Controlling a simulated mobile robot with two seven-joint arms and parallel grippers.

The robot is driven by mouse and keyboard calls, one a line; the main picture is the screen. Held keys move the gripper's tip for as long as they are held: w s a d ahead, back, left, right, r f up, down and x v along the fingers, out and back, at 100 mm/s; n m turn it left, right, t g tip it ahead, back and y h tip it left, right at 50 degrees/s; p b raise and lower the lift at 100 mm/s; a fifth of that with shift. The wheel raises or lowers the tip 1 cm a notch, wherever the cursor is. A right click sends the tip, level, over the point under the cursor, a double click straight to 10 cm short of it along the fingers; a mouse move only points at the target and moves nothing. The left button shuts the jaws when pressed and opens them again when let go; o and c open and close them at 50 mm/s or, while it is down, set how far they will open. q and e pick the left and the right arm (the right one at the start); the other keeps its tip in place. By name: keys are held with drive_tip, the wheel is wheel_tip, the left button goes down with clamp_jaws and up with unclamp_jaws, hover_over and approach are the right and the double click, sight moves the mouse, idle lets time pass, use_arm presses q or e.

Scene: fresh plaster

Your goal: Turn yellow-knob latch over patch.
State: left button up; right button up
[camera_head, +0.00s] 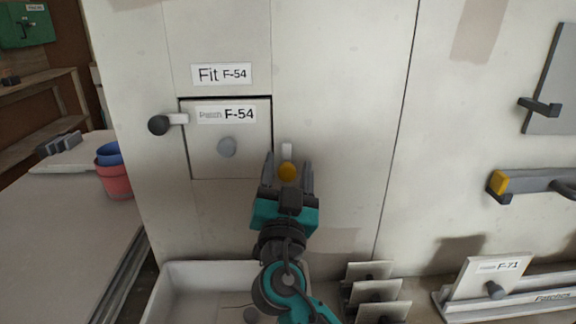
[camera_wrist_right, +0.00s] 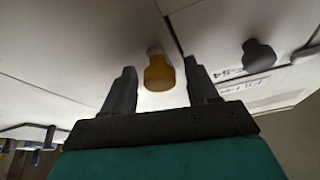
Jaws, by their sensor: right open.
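The patch (camera_head: 233,160) is a pale square panel labelled F-54, set in the wall opening, with a grey round knob (camera_head: 227,147). The yellow-knob latch (camera_head: 287,172) is at the right of the patch, its white bar pointing up beside the patch edge, not across it. In the right wrist view the yellow knob (camera_wrist_right: 159,74) sits between the fingers. My right gripper (camera_head: 287,168) is open, with a finger on each side of the yellow knob; contact cannot be told. A dark-knob latch (camera_head: 158,125) at the left has its white bar pointing right toward the patch edge. My left gripper is not in view.
A white bin (camera_head: 176,290) stands below. Several small panels with knobs (camera_head: 368,272) are at its right, and an F-71 panel (camera_head: 487,279) stands on a rail. A table (camera_head: 62,215) with red and blue buckets (camera_head: 114,180) is at the left. The wall around the latch is clear.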

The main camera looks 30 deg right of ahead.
drive_tip(key=c, duration=1)
